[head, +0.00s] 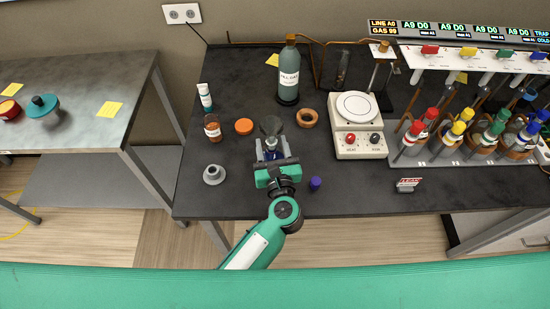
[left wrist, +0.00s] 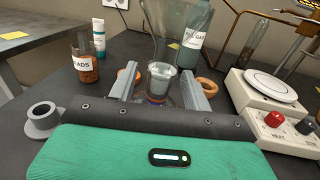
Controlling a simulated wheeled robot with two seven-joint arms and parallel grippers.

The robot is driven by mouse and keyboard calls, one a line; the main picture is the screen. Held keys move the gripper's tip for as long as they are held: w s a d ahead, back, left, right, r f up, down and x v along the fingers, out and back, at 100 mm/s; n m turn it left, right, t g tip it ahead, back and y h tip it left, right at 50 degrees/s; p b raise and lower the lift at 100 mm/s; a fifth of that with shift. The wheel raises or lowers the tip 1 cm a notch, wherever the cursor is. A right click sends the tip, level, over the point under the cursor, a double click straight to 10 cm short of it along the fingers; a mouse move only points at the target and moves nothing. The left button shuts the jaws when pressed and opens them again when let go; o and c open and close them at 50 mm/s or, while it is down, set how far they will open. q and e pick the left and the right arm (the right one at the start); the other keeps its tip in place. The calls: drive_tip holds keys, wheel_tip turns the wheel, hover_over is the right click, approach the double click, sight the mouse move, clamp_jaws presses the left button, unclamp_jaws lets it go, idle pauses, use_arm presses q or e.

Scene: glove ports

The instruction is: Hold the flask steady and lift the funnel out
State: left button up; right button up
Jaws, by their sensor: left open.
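The flask (head: 272,153) stands on the dark bench, with something dark blue low in it. The funnel (head: 271,125), a clear grey cone, shows at the flask's mouth in the head view. In the left wrist view the funnel (left wrist: 168,28) rises wide above the flask's glass neck (left wrist: 161,72). My left gripper (head: 275,165) is open, with one finger on each side of the flask; the flask stands between them. Whether either finger touches the glass I cannot tell. The flask's lower part is partly hidden by the gripper. My right gripper is not in view.
Close by are a bead jar (head: 212,128), an orange lid (head: 244,126), a cork ring (head: 307,118), a grey ring piece (head: 213,174) and a purple cap (head: 315,183). A gas bottle (head: 288,75) stands behind; a hotplate (head: 358,140) stands right. The front bench edge is mostly clear.

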use_arm(q)
drive_tip(key=shift+w, duration=0.4)
drive_tip(key=shift+c, duration=0.2)
clamp_jaws()
drive_tip(key=shift+o, duration=0.3)
unclamp_jaws()
drive_tip(key=s+d, duration=0.1)
drive_tip(key=s, duration=1.1)
drive_tip(key=shift+d, duration=0.4)
drive_tip(key=shift+o, duration=0.2)
